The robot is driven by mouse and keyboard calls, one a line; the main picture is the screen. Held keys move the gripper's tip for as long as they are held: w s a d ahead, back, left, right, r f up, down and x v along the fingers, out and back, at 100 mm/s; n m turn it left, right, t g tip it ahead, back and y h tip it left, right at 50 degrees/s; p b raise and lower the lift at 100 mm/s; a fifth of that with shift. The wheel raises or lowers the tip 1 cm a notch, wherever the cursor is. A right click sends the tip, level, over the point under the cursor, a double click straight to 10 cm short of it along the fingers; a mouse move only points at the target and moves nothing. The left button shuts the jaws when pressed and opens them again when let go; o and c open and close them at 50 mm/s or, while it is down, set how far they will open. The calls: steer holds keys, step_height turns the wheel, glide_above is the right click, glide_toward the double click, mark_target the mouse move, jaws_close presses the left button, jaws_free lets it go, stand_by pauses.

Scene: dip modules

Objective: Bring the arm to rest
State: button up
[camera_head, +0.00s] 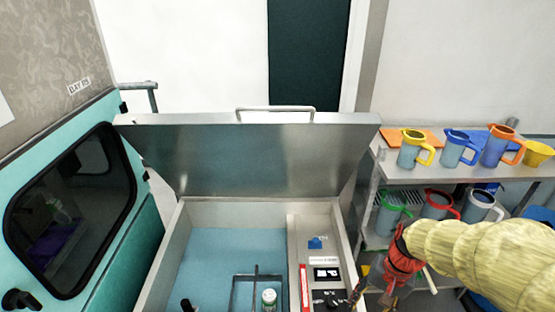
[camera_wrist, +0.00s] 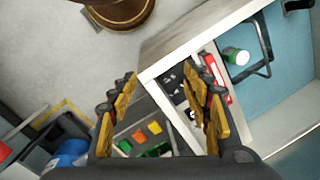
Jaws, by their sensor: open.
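My gripper (camera_wrist: 160,90) is open, with its two yellow-padded fingers wide apart and nothing between them. In the head view my gripper (camera_head: 385,284) is at the lower right, just outside the right wall of an open bath (camera_head: 225,242). My arm, in a pale yellow sleeve with a red cuff, reaches in from the right edge. A small bottle with a white and green top (camera_head: 269,297) stands by a metal frame in the bath; in the wrist view the bottle (camera_wrist: 236,56) is right of my fingers.
The bath's metal lid (camera_head: 250,158) stands raised. Its control panel (camera_head: 327,275) lies close to my gripper. Shelves (camera_head: 400,172) with several coloured jugs stand at right, near my arm. A teal cabinet (camera_head: 90,200) with a dark window is at left.

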steer(key=s+a+r+n+t+h+b, duration=0.1)
steer(key=s+a+r+n+t+b, duration=0.3)
steer(key=s+r+n+t+b, duration=0.1)
steer(key=s+r+n+b, duration=0.1)
steer(key=s+r+b, duration=0.1)
steer(key=s+r, duration=0.1)
steer(key=shift+s+r+t+h, duration=0.2)
steer(key=shift+r+t+h, duration=0.2)
steer(key=shift+r, duration=0.4)
steer(key=shift+a, duration=0.1)
steer(key=shift+c, duration=0.2)
